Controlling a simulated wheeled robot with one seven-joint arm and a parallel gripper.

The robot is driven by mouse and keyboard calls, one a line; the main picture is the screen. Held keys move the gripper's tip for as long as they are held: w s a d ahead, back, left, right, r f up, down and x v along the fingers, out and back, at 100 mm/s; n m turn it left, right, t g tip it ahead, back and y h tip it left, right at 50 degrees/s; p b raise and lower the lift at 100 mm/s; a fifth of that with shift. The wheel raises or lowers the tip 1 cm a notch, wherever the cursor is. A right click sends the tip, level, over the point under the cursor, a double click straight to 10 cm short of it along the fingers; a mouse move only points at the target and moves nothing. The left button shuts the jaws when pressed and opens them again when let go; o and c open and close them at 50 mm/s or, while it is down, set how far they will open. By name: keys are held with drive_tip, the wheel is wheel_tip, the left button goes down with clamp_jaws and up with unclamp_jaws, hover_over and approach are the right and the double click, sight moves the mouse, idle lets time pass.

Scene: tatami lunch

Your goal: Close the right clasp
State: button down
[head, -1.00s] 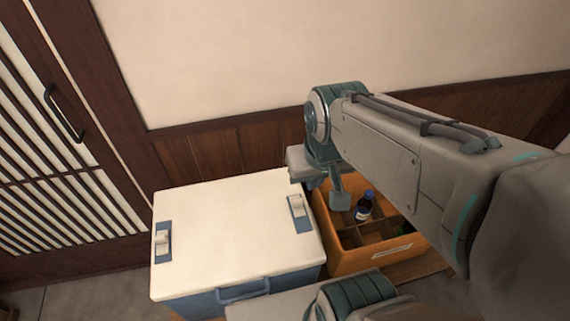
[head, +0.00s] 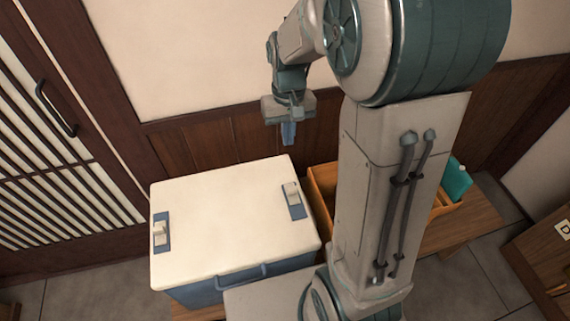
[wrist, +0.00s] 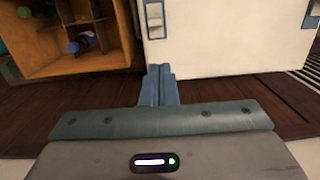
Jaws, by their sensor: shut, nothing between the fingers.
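The cooler (head: 225,222) has a white lid and a blue body with a front handle. Its right clasp (head: 292,198), a white latch on a blue plate, sits at the lid's right side. It also shows in the wrist view (wrist: 154,18), just beyond my fingers. The left clasp (head: 161,233) is at the lid's left side. My gripper (head: 288,133) is shut and empty, raised beyond the cooler's far edge near the wall. In the wrist view my gripper (wrist: 160,82) has its fingers together, apart from the cooler. I cannot tell whether either clasp is fastened.
An orange divided crate (head: 322,190) stands right of the cooler, partly hidden by my arm; a bottle (wrist: 82,42) in it shows in the wrist view. A teal object (head: 455,180) is farther right. The panelled wall (head: 200,140) is close behind the cooler.

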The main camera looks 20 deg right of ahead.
sight(289, 185)
drive_tip(key=w+f+g, duration=0.2)
drive_tip(key=w+f, duration=0.4)
drive_tip(key=f, duration=0.1)
drive_tip(key=shift+p, duration=0.35)
drive_tip(key=shift+d+f, duration=0.1)
drive_tip(key=shift+f, duration=0.05)
drive_tip(key=x, duration=1)
drive_tip(key=shift+s+d+p, duration=0.1)
drive_tip(key=shift+s+p, duration=0.05)
drive_tip(key=shift+p, duration=0.25)
drive_tip(key=s+p, duration=0.1)
drive_tip(key=s, duration=0.2)
drive_tip(key=shift+s, duration=0.45)
